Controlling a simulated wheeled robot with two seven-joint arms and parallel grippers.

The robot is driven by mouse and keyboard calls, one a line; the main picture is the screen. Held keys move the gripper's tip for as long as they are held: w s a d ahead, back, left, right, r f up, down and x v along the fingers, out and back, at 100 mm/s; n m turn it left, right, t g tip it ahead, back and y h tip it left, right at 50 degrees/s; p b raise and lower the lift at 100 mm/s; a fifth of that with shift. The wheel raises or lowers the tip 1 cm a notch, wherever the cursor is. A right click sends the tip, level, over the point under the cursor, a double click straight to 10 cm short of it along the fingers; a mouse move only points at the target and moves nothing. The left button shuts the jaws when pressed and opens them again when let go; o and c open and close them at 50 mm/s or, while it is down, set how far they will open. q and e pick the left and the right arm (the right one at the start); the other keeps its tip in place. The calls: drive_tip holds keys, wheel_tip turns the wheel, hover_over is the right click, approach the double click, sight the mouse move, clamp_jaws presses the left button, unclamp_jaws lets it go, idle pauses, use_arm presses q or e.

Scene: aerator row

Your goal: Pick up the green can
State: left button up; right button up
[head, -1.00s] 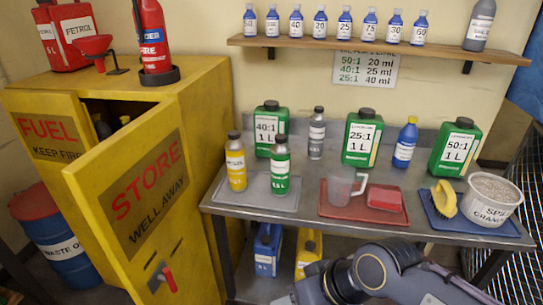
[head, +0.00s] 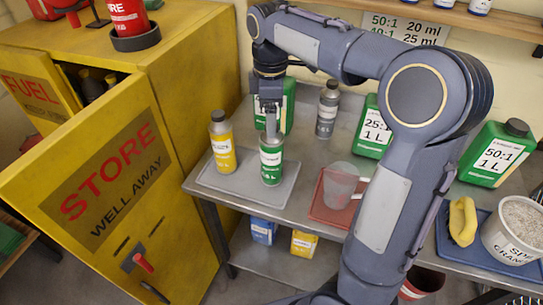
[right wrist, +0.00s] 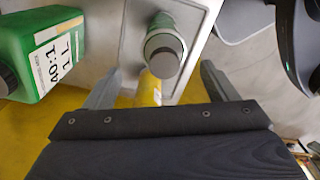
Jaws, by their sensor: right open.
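The green can (head: 271,163), a silver-topped can with a green and white label, stands upright on the grey tray (head: 220,187). My right gripper (head: 269,108) is open and points down at the top of this can; a finger hides its cap in the head view. In the right wrist view, the grey cap of the green can (right wrist: 163,52) shows beyond and between the open right fingers (right wrist: 158,70). I cannot tell whether the fingertips reach past the cap. My left gripper is not in view.
A yellow can (head: 222,145) stands close on the left of the green can. A green 40:1 jug (head: 288,108) stands behind, with a grey bottle (head: 327,110) beside it. A clear jug (head: 339,185) is on the red tray (head: 328,215). An open yellow cabinet (head: 100,185) is at left.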

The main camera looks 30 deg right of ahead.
sight(272, 155)
drive_tip(key=f, duration=0.5)
drive_tip(key=shift+s+f, duration=0.3)
drive_tip(key=c, duration=1.4)
drive_tip(key=shift+o, duration=0.2)
drive_tip(key=shift+r, duration=0.1)
